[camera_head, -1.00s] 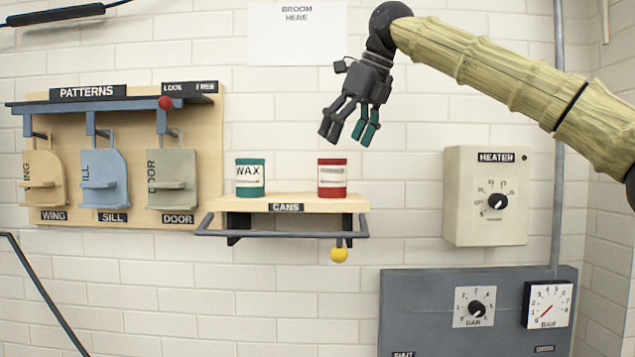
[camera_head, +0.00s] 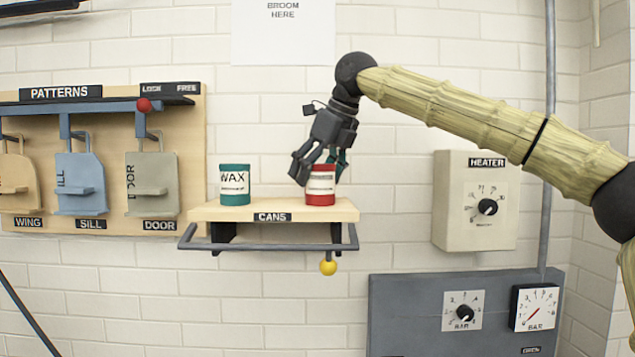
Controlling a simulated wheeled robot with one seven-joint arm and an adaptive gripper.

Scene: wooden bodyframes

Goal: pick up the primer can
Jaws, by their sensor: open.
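A red can (camera_head: 320,192) with a white label stands upright on the right part of the wooden shelf (camera_head: 340,209) marked CANS. Its label is too small and too covered to read. My gripper (camera_head: 320,172) is open and points down at the red can. Its dark fingers overlap the can's top and upper left side in the picture; I cannot tell if they touch it. A teal can (camera_head: 234,186) marked WAX stands upright to the left on the same shelf.
A grey rail (camera_head: 270,247) with a yellow knob (camera_head: 328,267) runs along the shelf front. A pattern board (camera_head: 190,120) hangs at left. A heater box (camera_head: 452,225) and grey gauge panel (camera_head: 400,310) are at right.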

